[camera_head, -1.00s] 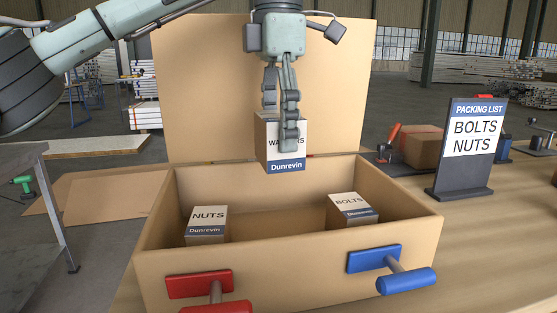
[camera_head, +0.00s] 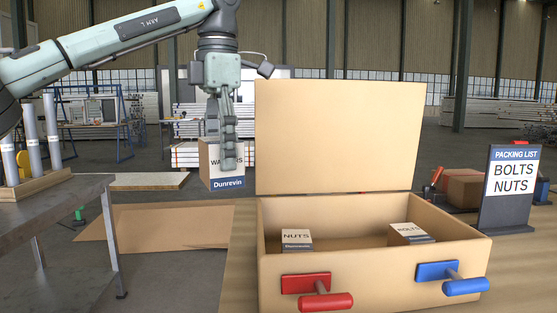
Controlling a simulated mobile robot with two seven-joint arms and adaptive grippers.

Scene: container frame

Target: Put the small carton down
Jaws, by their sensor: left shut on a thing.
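The small carton (camera_head: 228,184) has a brown side and a white and blue label reading "Dunrevin"; its upper word is partly hidden by the fingers and looks like "WASHERS". My left gripper (camera_head: 228,160) points down and is shut on this carton. It holds the carton in the air, left of the large open box (camera_head: 370,262). Inside that box, a NUTS carton (camera_head: 296,241) stands at the left and a BOLTS carton (camera_head: 408,234) at the right. My right gripper is out of view.
The box's lid (camera_head: 340,135) stands upright behind it. Red (camera_head: 325,302) and blue (camera_head: 466,287) handles stick out in front. A packing list sign (camera_head: 510,188) reading BOLTS, NUTS stands at right. A grey metal table (camera_head: 60,210) is at left, with flat cardboard (camera_head: 165,228) on the floor.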

